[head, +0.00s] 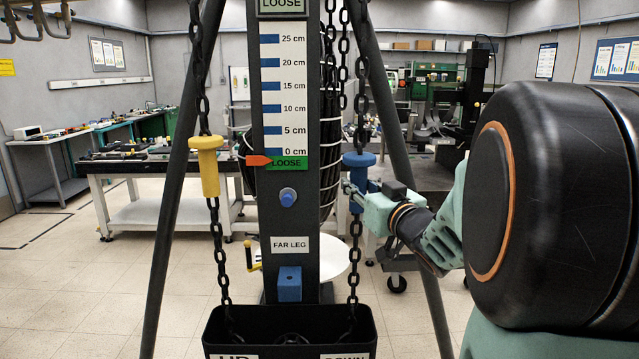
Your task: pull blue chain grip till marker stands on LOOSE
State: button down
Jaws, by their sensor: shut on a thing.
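The blue chain grip (358,178) hangs on the right chain, beside the dark column. My gripper (352,190) is shut on the blue grip from the right side. The orange marker (258,160) points at the scale (271,90) near its bottom, at the upper part of the green LOOSE band (288,164), just below the 0 cm line. A yellow chain grip (205,166) hangs on the left chain, a little higher than the blue one. A second LOOSE sign (282,4) is at the column's top.
A black bin (290,335) below takes both chain ends, labelled UP on the left and DOWN on the right. Tripod legs (178,190) slant down on either side. A blue knob (288,197) and a blue block (289,284) sit on the column. Workbenches stand behind.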

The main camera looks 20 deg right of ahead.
notch_tip(320, 180, down, 15)
jog(key=b, duration=1)
jog(key=shift+r, duration=0.2)
jog(key=c, duration=1.5)
grip_release()
jog(key=shift+r, duration=0.2)
jog(key=shift+c, duration=0.2)
jog(key=s, duration=0.7)
jog(key=shift+s, duration=0.25)
jog(key=shift+d, duration=0.15)
